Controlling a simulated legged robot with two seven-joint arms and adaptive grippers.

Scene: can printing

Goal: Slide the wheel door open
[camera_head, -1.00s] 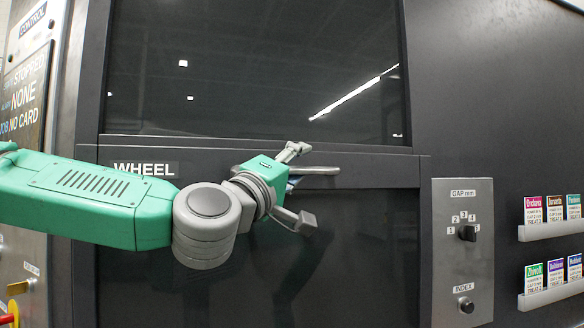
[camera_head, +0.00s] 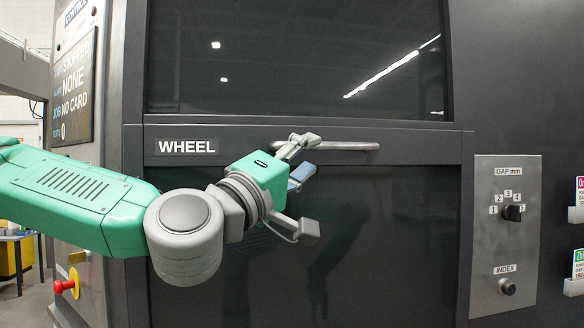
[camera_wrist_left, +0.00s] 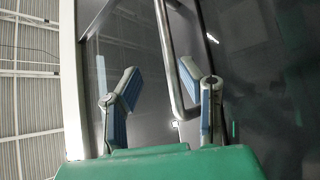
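The wheel door (camera_head: 400,235) is a dark panel with a window above and a white WHEEL label (camera_head: 187,147) at upper left. It appears shut. Its grey horizontal bar handle (camera_head: 345,146) runs under the window. My left gripper (camera_head: 300,187) is open in front of the door, with its upper finger overlapping the handle's left part in the head view. In the left wrist view the fingers (camera_wrist_left: 163,98) are wide apart. The handle (camera_wrist_left: 167,60) shows in the gap there, nearer the right finger; I cannot tell whether they touch. My right gripper is not in view.
A grey panel (camera_head: 505,240) with a GAP dial and an INDEX knob is right of the door. A control display (camera_head: 74,90) and a red button (camera_head: 62,286) are at left. Card racks (camera_head: 575,285) stand at the far right edge.

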